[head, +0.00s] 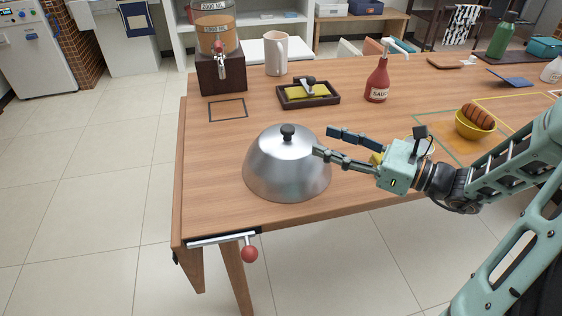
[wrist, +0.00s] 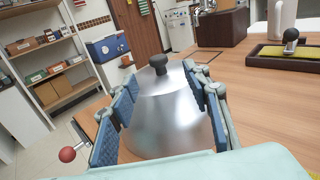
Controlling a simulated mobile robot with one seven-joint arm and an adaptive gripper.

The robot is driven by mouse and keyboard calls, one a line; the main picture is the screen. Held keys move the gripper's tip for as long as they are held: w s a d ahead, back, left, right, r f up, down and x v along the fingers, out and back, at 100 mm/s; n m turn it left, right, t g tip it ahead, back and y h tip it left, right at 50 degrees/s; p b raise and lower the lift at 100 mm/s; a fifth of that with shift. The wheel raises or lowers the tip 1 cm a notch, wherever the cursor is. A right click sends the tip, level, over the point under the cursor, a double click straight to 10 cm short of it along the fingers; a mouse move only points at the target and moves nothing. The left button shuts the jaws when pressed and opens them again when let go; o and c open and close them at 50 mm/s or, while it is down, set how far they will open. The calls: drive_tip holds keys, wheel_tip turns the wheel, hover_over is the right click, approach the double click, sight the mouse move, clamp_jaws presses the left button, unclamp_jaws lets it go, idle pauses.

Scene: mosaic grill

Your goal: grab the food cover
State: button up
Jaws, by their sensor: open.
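The food cover (head: 283,172) is a shiny silver dome with a dark knob (head: 288,131) on top. It stands upright on the wooden table near the front left corner. My gripper (head: 322,141) is open and empty, just to the right of the dome in the head view, with its fingers pointing left toward the knob. In the wrist view the food cover (wrist: 170,112) appears ahead, framed between the two open fingers (wrist: 162,95), with the knob (wrist: 158,63) above. I cannot tell whether a finger touches the dome.
Behind the cover are a tray with a yellow pad (head: 308,94), a red sauce bottle (head: 378,80), a white pitcher (head: 276,54) and a drink dispenser (head: 217,50). A yellow bowl (head: 474,125) stands to the right. A red-knobbed handle (head: 249,254) juts from the front edge. The table left of the dome is clear.

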sight(288, 127)
drive_tip(key=b+x, duration=0.1)
drive_tip(key=x, duration=0.4)
drive_tip(key=shift+w+a, duration=0.15)
drive_tip(key=b+x, duration=0.1)
drive_tip(key=x, duration=0.1)
drive_tip(key=b+x, duration=0.1)
drive_tip(key=x, duration=0.2)
drive_tip(key=shift+s+a+f, duration=0.1)
drive_tip(key=shift+s+f, duration=0.1)
drive_tip(key=shift+s, duration=0.05)
drive_tip(key=shift+w+a+r, duration=0.1)
drive_tip(key=shift+w+a, duration=0.05)
drive_tip(key=shift+a, duration=0.05)
drive_tip(key=shift+c, duration=0.4)
clamp_jaws()
